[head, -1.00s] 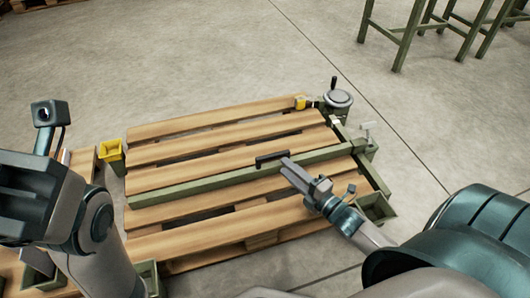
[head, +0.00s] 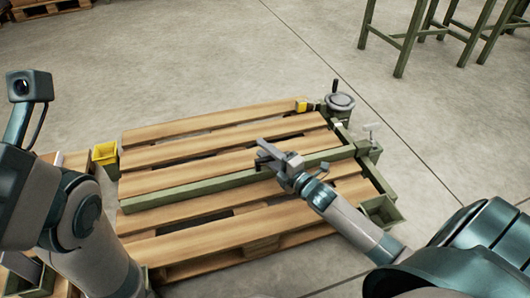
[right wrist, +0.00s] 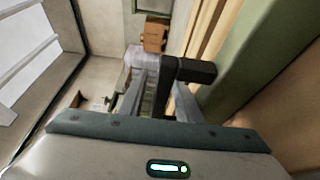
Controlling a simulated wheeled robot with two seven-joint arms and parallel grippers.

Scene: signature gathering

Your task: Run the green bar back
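The long green bar (head: 200,190) lies across the slatted wooden pallet, from its left edge to the green side rail. It also shows in the right wrist view (right wrist: 240,65). A black handle (right wrist: 188,70) stands at the bar; in the head view my gripper mostly covers it. My right gripper (head: 266,155) is at the handle, fingers spread. In the right wrist view the handle's upright part is between the fingers (right wrist: 163,100); contact with both is unclear. My left arm is at the left edge of the head view, but its gripper is not visible.
The pallet (head: 180,150) stands on bare concrete. A round grey handwheel (head: 340,101) stands at the back right corner. Green stands (head: 410,35) are beyond.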

